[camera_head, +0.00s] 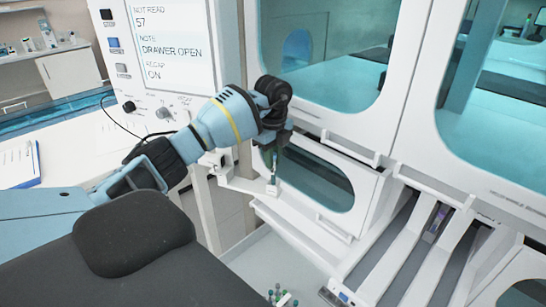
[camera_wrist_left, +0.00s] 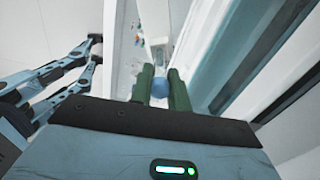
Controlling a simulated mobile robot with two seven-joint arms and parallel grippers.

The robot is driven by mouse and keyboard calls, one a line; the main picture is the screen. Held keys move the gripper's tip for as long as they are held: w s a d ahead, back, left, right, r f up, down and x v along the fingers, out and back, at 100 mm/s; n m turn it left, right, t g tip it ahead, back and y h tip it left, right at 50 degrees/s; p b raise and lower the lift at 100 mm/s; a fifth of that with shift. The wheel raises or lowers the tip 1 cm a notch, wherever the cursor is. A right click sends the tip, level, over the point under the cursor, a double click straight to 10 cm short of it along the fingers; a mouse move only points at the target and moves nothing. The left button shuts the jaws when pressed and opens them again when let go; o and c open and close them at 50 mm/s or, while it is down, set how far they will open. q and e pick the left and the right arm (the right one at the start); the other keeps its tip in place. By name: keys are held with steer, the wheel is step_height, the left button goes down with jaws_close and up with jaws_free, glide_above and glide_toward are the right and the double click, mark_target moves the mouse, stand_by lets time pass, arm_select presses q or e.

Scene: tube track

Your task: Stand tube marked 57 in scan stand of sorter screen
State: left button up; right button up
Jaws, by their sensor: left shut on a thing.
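The sorter screen (camera_head: 165,35) reads "NOT READ 57", "DRAWER OPEN" and "ON". Below and right of it, a small white scan stand (camera_head: 240,184) juts out on a bracket. My left gripper (camera_head: 273,150) points down just over the outer end of this stand. In the left wrist view its two green fingers (camera_wrist_left: 161,88) are shut on a tube with a blue cap (camera_wrist_left: 160,89). The tube's lower part shows thinly at the stand end; I cannot tell if it is seated. Its number is not readable. My right gripper is not in view.
Open drawer lanes (camera_head: 410,245) lie at the right, with a purple-marked tube (camera_head: 438,217) in one. Several capped tubes (camera_head: 280,296) stand at the bottom. White machine walls and windows (camera_head: 330,50) rise close behind the gripper. A clipboard (camera_head: 20,162) lies on the left counter.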

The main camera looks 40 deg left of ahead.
arm_select(q)
steer(key=shift+f, duration=0.55)
steer(key=o, duration=0.8)
steer(key=shift+r, duration=3.9)
